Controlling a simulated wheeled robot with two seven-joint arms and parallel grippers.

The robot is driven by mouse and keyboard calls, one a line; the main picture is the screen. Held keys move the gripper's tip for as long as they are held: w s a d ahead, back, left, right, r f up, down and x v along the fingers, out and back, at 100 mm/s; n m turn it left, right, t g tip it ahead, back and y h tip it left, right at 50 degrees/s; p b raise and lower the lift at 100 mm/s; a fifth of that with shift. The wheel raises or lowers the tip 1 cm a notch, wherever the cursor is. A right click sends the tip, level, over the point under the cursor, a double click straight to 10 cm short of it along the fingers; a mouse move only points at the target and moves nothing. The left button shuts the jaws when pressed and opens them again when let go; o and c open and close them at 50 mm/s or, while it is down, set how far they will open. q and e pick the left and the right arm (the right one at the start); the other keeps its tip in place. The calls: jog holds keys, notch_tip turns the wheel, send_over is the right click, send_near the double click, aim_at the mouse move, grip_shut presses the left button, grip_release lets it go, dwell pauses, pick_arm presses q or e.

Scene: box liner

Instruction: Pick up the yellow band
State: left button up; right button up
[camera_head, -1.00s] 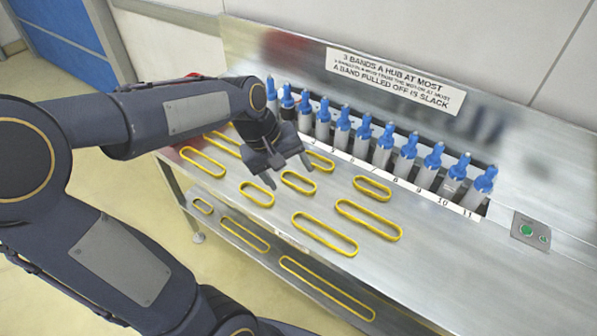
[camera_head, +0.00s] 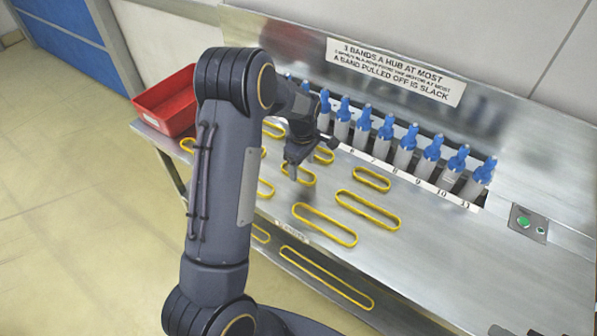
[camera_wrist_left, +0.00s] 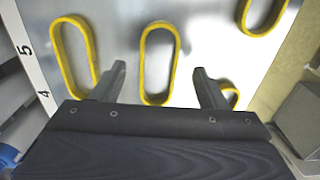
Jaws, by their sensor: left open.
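Several yellow bands lie flat on the metal bench; which one the task means I cannot tell. My left gripper (camera_head: 309,158) is open and empty, low over the bench by a short yellow band (camera_head: 313,180), partly hidden by a finger. In the left wrist view, my left gripper (camera_wrist_left: 159,72) has its fingers apart, with a yellow band (camera_wrist_left: 145,62) ahead between them. A second yellow band (camera_wrist_left: 90,50) lies left of the fingers, and part of another shows behind the right finger. Dark tips at the bottom right edge of the head view may be my right gripper.
A row of blue-topped hubs (camera_head: 407,145) stands behind the bands, above a numbered strip. A red tray (camera_head: 168,100) sits at the bench's left end. A green button panel (camera_head: 528,222) is at the right. Longer bands (camera_head: 325,225) lie towards the front.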

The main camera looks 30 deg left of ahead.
pick_arm(q)
jog(key=shift+w+f, duration=0.1)
jog(key=shift+f, duration=1.25)
jog(key=c, duration=1.1)
jog(key=shift+o, duration=0.2)
jog(key=shift+r, duration=0.6)
notch_tip(320, 180, up, 2)
jog(key=shift+r, duration=0.2)
jog(key=s+r+b, duration=0.2)
jog(key=s+r, duration=0.7)
jog(key=s, duration=0.5)
jog(key=shift+d+r, duration=0.2)
jog(key=shift+d, duration=0.05)
